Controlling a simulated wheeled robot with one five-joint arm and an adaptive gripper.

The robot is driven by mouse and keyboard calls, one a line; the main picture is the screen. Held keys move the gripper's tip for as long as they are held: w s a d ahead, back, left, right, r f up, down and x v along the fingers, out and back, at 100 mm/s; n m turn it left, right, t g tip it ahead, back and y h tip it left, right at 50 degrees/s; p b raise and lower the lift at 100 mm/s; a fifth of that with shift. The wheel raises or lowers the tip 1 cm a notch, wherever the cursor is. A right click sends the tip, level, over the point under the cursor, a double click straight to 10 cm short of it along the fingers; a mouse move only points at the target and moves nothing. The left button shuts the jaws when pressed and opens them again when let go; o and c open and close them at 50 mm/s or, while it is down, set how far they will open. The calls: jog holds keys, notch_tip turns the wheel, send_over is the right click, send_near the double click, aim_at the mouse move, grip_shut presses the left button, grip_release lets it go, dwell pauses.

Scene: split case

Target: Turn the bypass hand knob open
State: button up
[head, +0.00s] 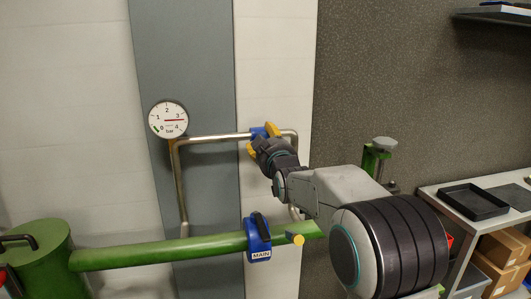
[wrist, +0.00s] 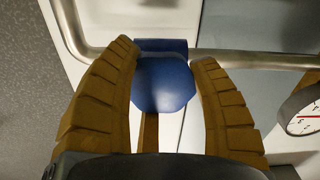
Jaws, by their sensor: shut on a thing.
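The blue bypass hand knob (head: 258,131) sits on the upper run of the thin metal bypass pipe (head: 215,138). It is mostly hidden by my gripper in the head view. My gripper (head: 262,140) has its yellow fingers on either side of the knob. In the wrist view the blue knob (wrist: 165,85) lies between the two ridged fingers of my gripper (wrist: 165,60), which is shut on it. The pipe (wrist: 235,58) runs behind the knob. A narrow yellow-brown strip shows below the knob in the wrist view; I cannot tell what it is.
A blue valve marked MAIN (head: 257,240) sits on the thick green pipe (head: 165,252) below. A round gauge (head: 169,119) is left of the bypass, its red needle near 3. A green tank (head: 38,250) stands far left. A shelf with a black tray (head: 472,202) is at right.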

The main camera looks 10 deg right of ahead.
jog(key=n+b, duration=0.2)
jog(key=n, duration=0.1)
jog(key=n+b, duration=0.2)
jog(key=n, duration=0.1)
jog(key=shift+a+r+n, duration=0.1)
jog(key=shift+r+n, duration=0.1)
jog(key=shift+n, duration=0.1)
jog(key=n+b, duration=0.2)
jog(key=n, duration=0.1)
jog(key=shift+n, duration=0.3)
jog(key=n+b, duration=0.1)
jog(key=n, duration=0.2)
jog(key=shift+n, duration=0.3)
jog(key=n+b, duration=0.1)
jog(key=n, duration=0.2)
jog(key=shift+n, duration=0.3)
jog(key=n+b, duration=0.1)
jog(key=n, duration=0.2)
jog(key=shift+f+n, duration=0.15)
jog(key=shift+n, duration=0.15)
jog(key=n+b, duration=0.1)
jog(key=n, duration=0.4)
jog(key=shift+f, duration=0.15)
jog(key=shift+n, duration=0.3)
jog(key=shift+f, duration=0.2)
